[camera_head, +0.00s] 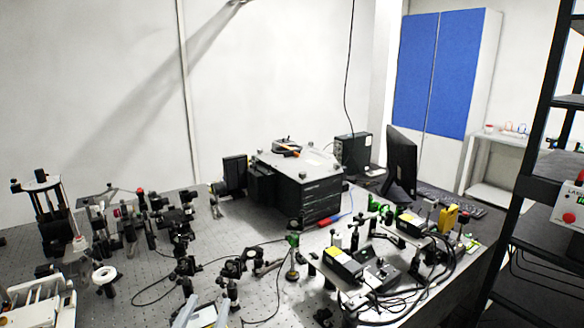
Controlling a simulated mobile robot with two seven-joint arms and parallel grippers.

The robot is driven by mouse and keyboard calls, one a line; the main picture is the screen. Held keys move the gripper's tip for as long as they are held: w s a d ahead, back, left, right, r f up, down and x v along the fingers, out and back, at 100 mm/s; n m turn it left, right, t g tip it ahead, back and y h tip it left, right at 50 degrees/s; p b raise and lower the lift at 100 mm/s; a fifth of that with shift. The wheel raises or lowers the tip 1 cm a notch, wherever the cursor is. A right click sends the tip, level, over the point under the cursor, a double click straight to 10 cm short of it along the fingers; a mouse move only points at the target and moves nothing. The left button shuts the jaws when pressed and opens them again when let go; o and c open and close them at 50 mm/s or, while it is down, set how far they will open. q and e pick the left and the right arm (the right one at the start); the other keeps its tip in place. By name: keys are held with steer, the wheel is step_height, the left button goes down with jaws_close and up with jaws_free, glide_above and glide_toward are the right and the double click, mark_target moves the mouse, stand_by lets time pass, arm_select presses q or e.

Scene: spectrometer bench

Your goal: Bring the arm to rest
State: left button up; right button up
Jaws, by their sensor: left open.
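My left gripper (203,314) shows at the bottom edge of the head view, left of centre. Its two pale grey fingers are apart, and I see nothing held between them. Most of its arm is out of the picture below. The fingers appear in front of the near part of the optical bench (240,212), close to black optic mounts (230,288); I cannot tell the exact gap. My right gripper is not in view.
A black spectrometer box (305,195) stands at mid-bench. Small optic mounts crowd the left and middle. Controllers (345,265) and loose cables fill the right, near a monitor (402,165). A black rack (535,185) stands at far right. Bare bench lies left of the box.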

arm_select(q)
steer(key=s+a+f+g, duration=0.2)
steer(key=s+f+g, duration=1.1)
steer(key=s+f, duration=0.7)
steer(key=s+f+m+g+b, duration=0.1)
steer(key=s+f+b, duration=0.15)
steer(key=f, duration=1.05)
steer(key=s+f+b, duration=0.1)
steer(key=f+b, duration=0.2)
steer(key=f, duration=1.1)
steer(key=s+a+f+b, duration=0.1)
steer(key=s+f+b, duration=0.1)
steer(key=s+f, duration=0.5)
steer(key=s+a+f+g+b, duration=0.1)
steer(key=s+a+f+b, duration=0.1)
steer(key=s+f, duration=0.6)
step_height(320, 180, down, 3)
steer(key=shift+b, duration=0.6)
steer(key=shift+a, duration=0.15)
steer(key=shift+c, duration=0.2)
